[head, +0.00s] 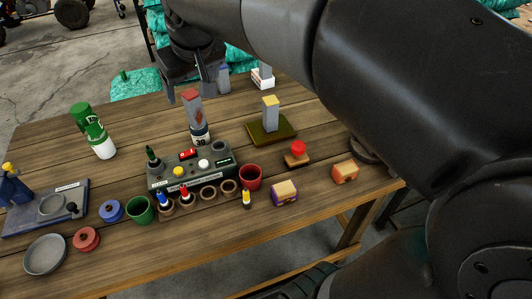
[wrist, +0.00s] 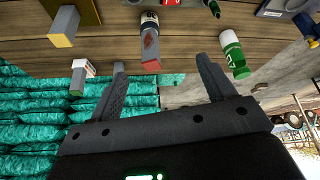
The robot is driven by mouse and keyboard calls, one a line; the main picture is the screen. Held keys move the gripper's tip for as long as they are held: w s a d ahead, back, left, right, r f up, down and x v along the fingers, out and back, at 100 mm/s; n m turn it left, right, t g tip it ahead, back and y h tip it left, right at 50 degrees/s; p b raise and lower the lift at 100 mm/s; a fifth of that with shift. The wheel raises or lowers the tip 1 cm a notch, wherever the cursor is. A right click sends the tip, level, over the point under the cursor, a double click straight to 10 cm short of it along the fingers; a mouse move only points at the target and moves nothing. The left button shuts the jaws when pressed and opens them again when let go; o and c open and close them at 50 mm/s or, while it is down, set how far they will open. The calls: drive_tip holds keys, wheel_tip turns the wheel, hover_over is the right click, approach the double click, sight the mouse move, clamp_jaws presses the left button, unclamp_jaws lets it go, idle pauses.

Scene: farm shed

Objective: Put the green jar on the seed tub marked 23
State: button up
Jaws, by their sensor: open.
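A green and white cylinder (head: 94,131), which looks like the green jar, stands upright at the table's left back; it also shows in the wrist view (wrist: 233,52). A small label ending a round base (head: 200,137) at the table's middle back seems to read 39 or 30, and a grey block with a red top (head: 192,106) stands on it. I cannot read a 23 anywhere. My gripper (head: 188,88) is open and empty above the back edge, right of the green cylinder; its two fingers show apart in the wrist view (wrist: 160,66).
A dark control box (head: 215,173) with buttons and a row of round holders stands mid-table. A green cup (head: 140,210), a red cup (head: 250,178) and several small blocks lie around it. A grey block on a green base (head: 270,135) stands to the right.

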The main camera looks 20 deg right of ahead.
drive_tip(key=s+d+f+m, duration=0.1)
drive_tip(key=s+d+f, duration=0.2)
drive_tip(key=s, duration=0.2)
drive_tip(key=s+d+f+m, duration=0.1)
drive_tip(key=s+d+f, duration=0.2)
drive_tip(key=s, duration=0.3)
drive_tip(key=s+d+f+m+h, duration=0.1)
drive_tip(key=s+d+f, duration=0.2)
drive_tip(key=s, duration=0.3)
drive_tip(key=shift+d+f+m+t, duration=0.2)
drive_tip(key=shift+d+m+t, duration=0.1)
drive_tip(key=shift+d, duration=0.1)
